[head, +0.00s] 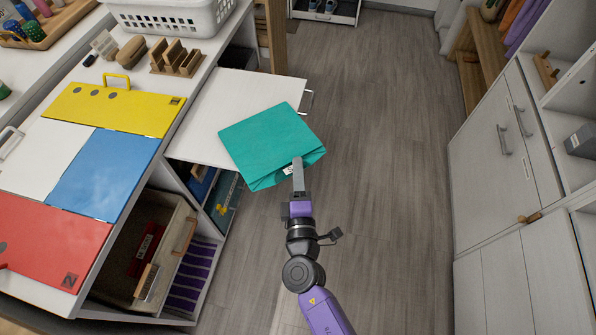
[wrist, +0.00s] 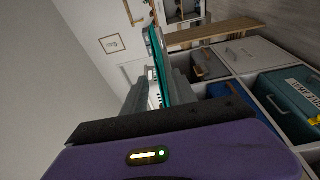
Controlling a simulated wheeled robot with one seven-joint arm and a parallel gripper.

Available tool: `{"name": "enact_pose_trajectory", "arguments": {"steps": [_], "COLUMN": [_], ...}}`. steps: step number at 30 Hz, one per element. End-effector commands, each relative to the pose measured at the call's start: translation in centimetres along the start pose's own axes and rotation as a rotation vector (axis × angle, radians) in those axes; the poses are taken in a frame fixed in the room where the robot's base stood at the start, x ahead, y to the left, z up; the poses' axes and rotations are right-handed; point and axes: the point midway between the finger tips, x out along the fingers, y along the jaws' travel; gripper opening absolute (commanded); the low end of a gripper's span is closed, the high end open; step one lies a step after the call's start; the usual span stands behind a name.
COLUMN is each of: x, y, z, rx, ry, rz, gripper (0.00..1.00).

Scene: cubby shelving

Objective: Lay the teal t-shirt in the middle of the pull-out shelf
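The teal t-shirt (head: 268,142) is folded into a flat, roughly square bundle with a small white tag at its near edge. In the head view it covers the right part of the white pull-out shelf (head: 213,112) and juts past the shelf's near edge. I cannot tell whether it touches the shelf. My gripper (head: 298,166) is at the shirt's near right edge. In the wrist view the shirt (wrist: 157,62) shows edge-on between the two grey fingers (wrist: 160,88), which are shut on it. The shelf's left and far parts are bare.
The counter at left carries a white basket (head: 172,16), a wooden rack (head: 176,58) and coloured lids, one yellow (head: 113,109). Open cubbies with a drawer (head: 148,248) lie below it. White cabinets (head: 502,160) stand at right. The wood floor (head: 385,150) between is clear.

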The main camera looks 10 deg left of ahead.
Motion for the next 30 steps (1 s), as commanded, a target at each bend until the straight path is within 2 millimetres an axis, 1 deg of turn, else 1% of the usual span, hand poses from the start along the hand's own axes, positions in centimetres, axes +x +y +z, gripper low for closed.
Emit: {"name": "enact_pose_trajectory", "arguments": {"steps": [7, 12, 13, 17, 24, 27, 30], "x": [0.0, -0.1, -0.6, -3.0, -8.0, -9.6, -10.9], "y": [0.0, 0.5, 0.2, 0.0, 0.0, 0.1, 0.1], "z": [0.0, 0.0, 0.0, 0.0, 0.0, 0.0, 0.0], "rx": [0.000, -0.001, 0.000, 0.001, 0.001, 0.000, 0.000], "ry": [0.000, 0.000, 0.001, 0.002, 0.001, 0.002, 0.001], "rz": [0.000, -0.001, -0.001, -0.003, -0.002, -0.002, -0.001], "gripper": [0.33, 0.33, 0.33, 0.33, 0.33, 0.33, 0.33]}}
